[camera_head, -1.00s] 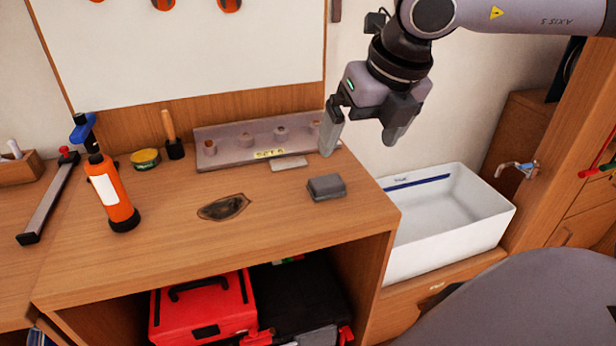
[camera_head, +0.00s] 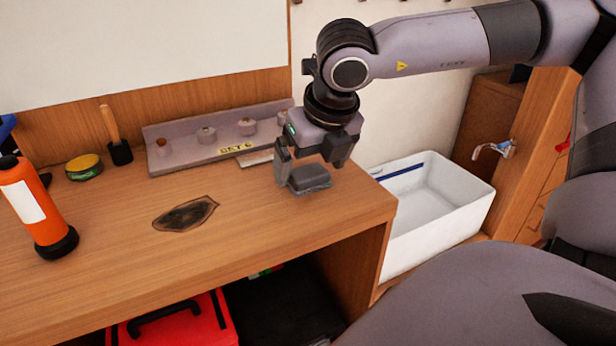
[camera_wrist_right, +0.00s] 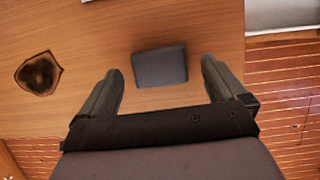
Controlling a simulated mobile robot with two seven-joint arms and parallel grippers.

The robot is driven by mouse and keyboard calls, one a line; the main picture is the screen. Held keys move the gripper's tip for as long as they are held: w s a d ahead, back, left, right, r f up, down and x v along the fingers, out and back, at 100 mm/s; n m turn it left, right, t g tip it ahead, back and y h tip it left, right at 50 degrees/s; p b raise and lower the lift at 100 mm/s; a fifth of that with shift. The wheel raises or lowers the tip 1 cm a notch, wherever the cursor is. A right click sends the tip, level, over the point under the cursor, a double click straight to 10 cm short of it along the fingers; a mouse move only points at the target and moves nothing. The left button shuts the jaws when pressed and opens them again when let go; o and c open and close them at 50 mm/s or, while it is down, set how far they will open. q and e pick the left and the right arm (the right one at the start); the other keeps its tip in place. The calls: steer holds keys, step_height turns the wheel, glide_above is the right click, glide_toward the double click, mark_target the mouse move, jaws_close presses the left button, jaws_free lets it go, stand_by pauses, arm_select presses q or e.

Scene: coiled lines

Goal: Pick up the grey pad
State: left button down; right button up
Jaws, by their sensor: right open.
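The grey pad (camera_head: 310,178) is a small dark grey block lying on the wooden bench top, near its right end. In the right wrist view the pad (camera_wrist_right: 160,66) lies flat, ahead of and between the two fingertips. My right gripper (camera_head: 312,172) is open over the pad, one finger to the left of it and the other behind it to the right in the head view. In the right wrist view the open fingers (camera_wrist_right: 158,80) show a gap on each side of the pad, and nothing is held. My left gripper is not in view.
A grey rack with knobs (camera_head: 215,138) stands behind the pad, with a light flat piece (camera_head: 255,158) before it. A dark stain (camera_head: 186,213) marks the bench. An orange bottle (camera_head: 38,210) stands left. A white basin (camera_head: 435,205) is beyond the right edge.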

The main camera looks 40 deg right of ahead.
mark_target(311, 172)
steer(key=shift+w+f, duration=0.25)
steer(key=shift+f, duration=0.35)
steer(key=c, duration=1.1)
steer(key=shift+o, duration=0.2)
steer(key=shift+r, duration=0.15)
step_height(311, 172, up, 20)
steer(key=p, duration=0.2)
steer(key=o, duration=0.3)
steer(key=shift+c, duration=1)
steer(key=shift+d, duration=0.2)
